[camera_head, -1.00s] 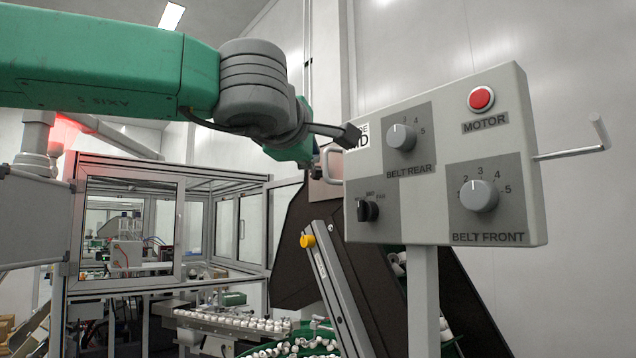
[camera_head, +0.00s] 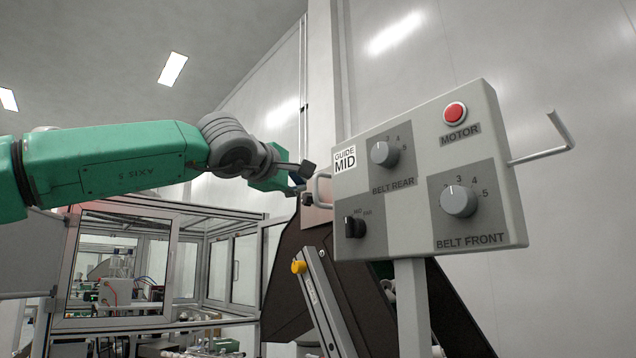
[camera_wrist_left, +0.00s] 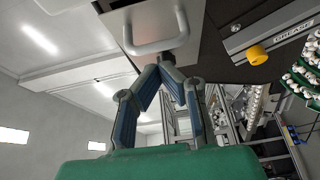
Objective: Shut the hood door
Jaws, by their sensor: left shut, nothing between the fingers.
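A pale panel with a U-shaped metal handle (camera_wrist_left: 158,38) is at the top of the left wrist view, by a dark brown housing (camera_wrist_left: 222,40). I take it as the hood door; how far it stands open is unclear. In the head view the handle (camera_head: 322,188) shows beside the control box, with the panel (camera_head: 316,216) partly hidden. My left gripper (camera_wrist_left: 164,62) is shut and empty, its tips close to the handle's bar; contact cannot be told. In the head view this gripper (camera_head: 297,188) is left of the handle. My right gripper is not in view.
A grey control box (camera_head: 425,180) with knobs and a red button stands close right of the handle on a post (camera_head: 411,300). A yellow-knobbed rail (camera_head: 322,305) rises below. A glazed enclosure (camera_head: 165,265) stands left. The wall side above is clear.

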